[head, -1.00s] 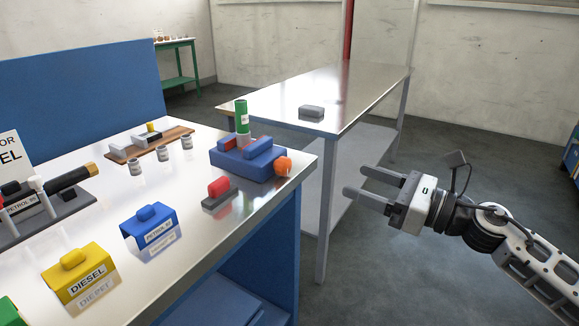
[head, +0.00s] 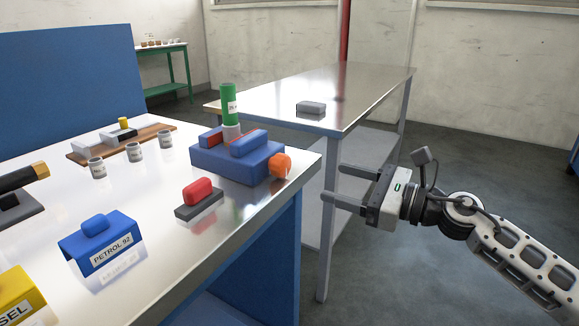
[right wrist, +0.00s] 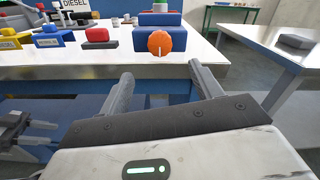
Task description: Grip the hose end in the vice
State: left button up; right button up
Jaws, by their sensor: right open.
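The blue vice (head: 228,165) with red-lined jaws and an orange knob (head: 281,165) stands at the right end of the steel bench. A green labelled cylinder (head: 229,98) on a grey collar stands upright at its jaws; I cannot tell whether they clamp it. A black hose-like piece with a brass end (head: 40,170) lies at the left edge. My right gripper (head: 334,183) is open and empty, right of the bench edge and apart from the vice. In the right wrist view, the knob (right wrist: 160,42) lies beyond its fingers. Dark parts, possibly my left gripper (right wrist: 30,132), show at the left.
A red-topped block (head: 198,192), a blue PETROL 92 holder (head: 98,243) and a yellow holder (head: 18,295) stand on the bench. Small jars (head: 134,152) stand near a wooden board. A second steel table (head: 365,84) bears a grey block (head: 311,107). Floor lies open around my right gripper.

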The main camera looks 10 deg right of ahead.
aim_at(286, 167)
jog(key=x, duration=1)
jog(key=shift+w+a+p, duration=0.1)
jog(key=shift+p, duration=0.3)
jog(key=shift+w+a, duration=0.35)
jog(key=shift+a, duration=0.15)
pick_arm(q)
jog(key=shift+s+a+r+t, duration=0.1)
jog(key=shift+a+r+t, duration=0.1)
jog(key=shift+r, duration=0.35)
jog(key=shift+s+a+r+t, duration=0.1)
jog(key=shift+a+r, duration=0.05)
jog(key=shift+r, duration=0.4)
